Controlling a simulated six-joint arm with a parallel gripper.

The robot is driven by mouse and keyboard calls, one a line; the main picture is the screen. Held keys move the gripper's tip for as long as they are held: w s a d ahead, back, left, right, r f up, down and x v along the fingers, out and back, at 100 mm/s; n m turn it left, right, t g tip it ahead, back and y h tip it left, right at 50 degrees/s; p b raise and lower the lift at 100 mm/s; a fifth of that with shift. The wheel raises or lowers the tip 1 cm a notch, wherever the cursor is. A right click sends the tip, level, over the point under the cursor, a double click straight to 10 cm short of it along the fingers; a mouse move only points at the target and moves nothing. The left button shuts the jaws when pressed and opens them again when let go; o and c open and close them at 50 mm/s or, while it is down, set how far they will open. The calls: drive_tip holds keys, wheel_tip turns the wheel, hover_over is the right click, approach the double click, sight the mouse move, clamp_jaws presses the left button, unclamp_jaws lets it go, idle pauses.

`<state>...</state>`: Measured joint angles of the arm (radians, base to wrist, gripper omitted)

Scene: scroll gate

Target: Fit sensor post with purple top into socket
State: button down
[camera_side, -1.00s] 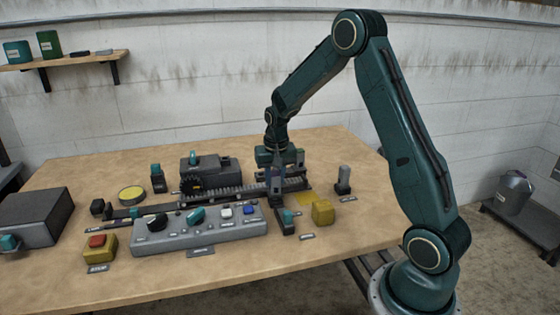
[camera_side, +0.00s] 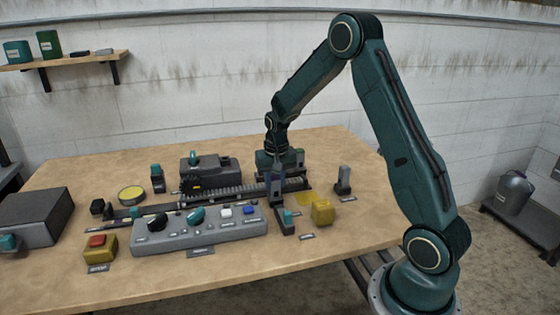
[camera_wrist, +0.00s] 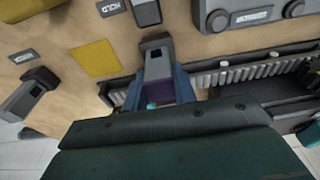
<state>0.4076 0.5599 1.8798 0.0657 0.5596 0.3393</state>
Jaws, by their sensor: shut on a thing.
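My gripper (camera_wrist: 158,92) is shut on the sensor post, with its purple top (camera_wrist: 158,94) between the two blue fingers in the wrist view. In the side view my gripper (camera_side: 270,178) is low over the table, at the right end of the toothed rack. A grey block with a dark square face (camera_wrist: 155,50) shows just beyond the fingertips. I cannot tell whether this is part of the post or the socket. The post's lower end is not clearly visible, so I cannot tell whether it touches or sits in a socket.
A second grey post (camera_side: 343,178) stands on a dark base to the right. A yellow block (camera_side: 322,212) and a flat yellow patch (camera_side: 305,198) lie nearby. A control panel (camera_side: 200,232) with knobs and buttons is at the front left. The toothed rack (camera_side: 228,193) runs left from my gripper.

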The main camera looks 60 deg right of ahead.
drive_tip(key=c, duration=1.1)
unclamp_jaws()
drive_tip(key=shift+o, duration=0.7)
drive_tip(key=o, duration=0.4)
drive_tip(key=shift+r, duration=0.1)
drive_tip(key=shift+r, duration=3.4)
drive_tip(key=shift+r, duration=0.1)
